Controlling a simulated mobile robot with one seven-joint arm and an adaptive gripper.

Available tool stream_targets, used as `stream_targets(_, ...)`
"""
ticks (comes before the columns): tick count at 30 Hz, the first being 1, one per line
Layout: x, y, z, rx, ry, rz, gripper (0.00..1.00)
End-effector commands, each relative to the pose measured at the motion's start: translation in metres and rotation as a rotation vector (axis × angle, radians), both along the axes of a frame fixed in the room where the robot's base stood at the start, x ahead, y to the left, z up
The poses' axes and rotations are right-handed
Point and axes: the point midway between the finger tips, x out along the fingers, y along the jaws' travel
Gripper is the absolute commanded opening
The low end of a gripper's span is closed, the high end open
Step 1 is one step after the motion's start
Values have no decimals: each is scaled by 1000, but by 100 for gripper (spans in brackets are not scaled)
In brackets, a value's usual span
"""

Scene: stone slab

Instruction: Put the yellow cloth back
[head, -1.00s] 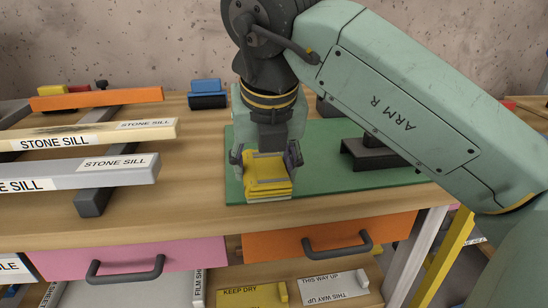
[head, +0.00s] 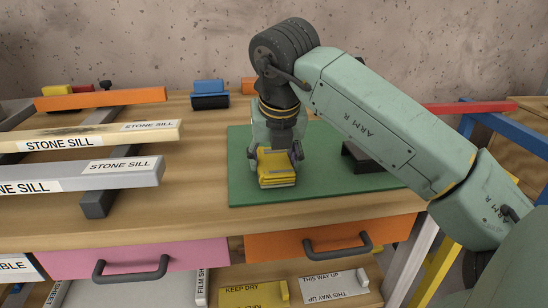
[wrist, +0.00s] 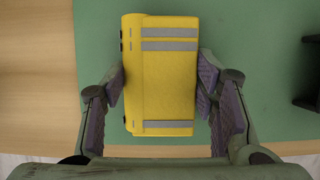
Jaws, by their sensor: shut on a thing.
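The yellow cloth (head: 277,165) looks like a thick folded pad with grey stripes. It is between the fingers of my gripper (head: 275,156), over the front left part of the green mat (head: 320,180) on the bench. In the wrist view the cloth (wrist: 165,100) fills the gap between the two finger pads of my gripper (wrist: 160,85), which press on its left and right sides. My gripper is shut on it and points down. I cannot tell whether the cloth touches the mat.
A dark stand (head: 367,160) is on the mat to the right, partly behind my arm. Blue-and-black block (head: 209,94) stands at the back. Sills on supports, one of them grey (head: 105,173), fill the left. Below the bench edge are a pink drawer (head: 180,254) and an orange drawer (head: 280,246).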

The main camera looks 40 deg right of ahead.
Motion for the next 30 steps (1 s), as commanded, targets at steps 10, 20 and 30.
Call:
stream_targets(10,0,0,-3,0,0,0,59)
stream_targets(20,0,0,-3,0,0,0,73)
stream_targets(30,-2,1,10,-1,-1,-1,73)
